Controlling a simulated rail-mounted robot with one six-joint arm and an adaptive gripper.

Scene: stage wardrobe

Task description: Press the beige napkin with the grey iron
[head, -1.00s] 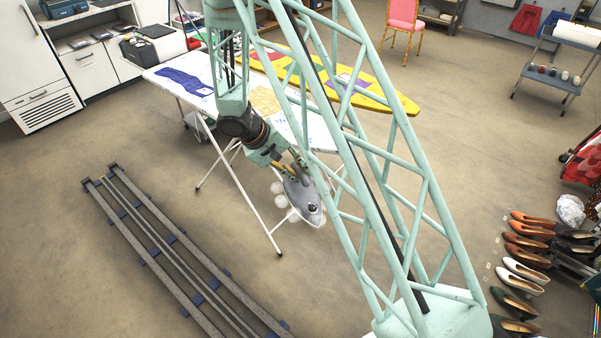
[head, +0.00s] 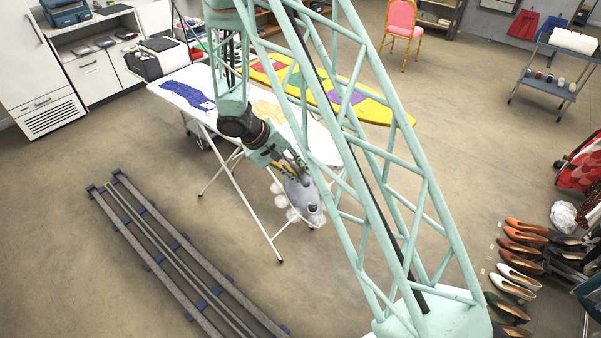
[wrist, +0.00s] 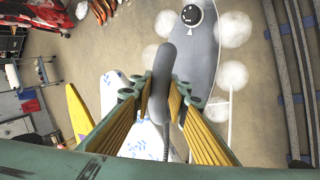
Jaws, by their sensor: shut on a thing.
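My gripper (head: 288,166) is shut on the handle of the grey iron (head: 303,200). In the wrist view the handle stands between the two fingers (wrist: 160,100), and the iron's grey body (wrist: 200,50) shows beyond. The iron is held in the air near the right end of the white ironing board (head: 185,88), with white steam puffs (head: 283,200) around it. A tan-yellow cloth, apparently the beige napkin (head: 268,110), lies on the board, partly hidden by my arm.
A blue cloth (head: 190,95) lies on the board's left part. A yellow board (head: 385,113) with coloured cloths stands behind. Floor rails (head: 175,255) run at the left, and shoes (head: 520,255) stand at the right. Open floor lies between.

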